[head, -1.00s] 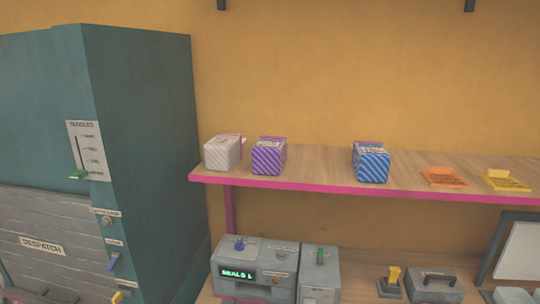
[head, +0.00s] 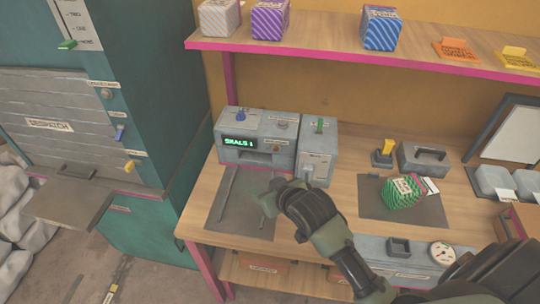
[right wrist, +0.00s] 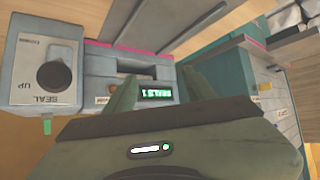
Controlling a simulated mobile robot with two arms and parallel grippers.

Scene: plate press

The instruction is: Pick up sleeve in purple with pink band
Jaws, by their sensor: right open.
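A purple sleeve (head: 270,20) with pale diagonal stripes stands on the pink-edged shelf (head: 330,48), between a pale striped sleeve (head: 219,18) and a blue striped one (head: 381,28). Its top is cut off by the frame, and I cannot make out a pink band clearly. My right gripper (head: 268,196) is open and empty over the workbench, well below the shelf, in front of the sealing machine. Its two fingers (right wrist: 162,92) also show in the right wrist view, pointing towards the machine's lit display. My left gripper is not in view.
The grey sealing machine (head: 255,140) stands on the bench below the shelf. A green striped sleeve (head: 402,192) lies on a dark mat (head: 372,208). Orange (head: 455,50) and yellow (head: 515,58) flat pieces sit on the shelf's right. A teal despatch cabinet (head: 150,60) stands left.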

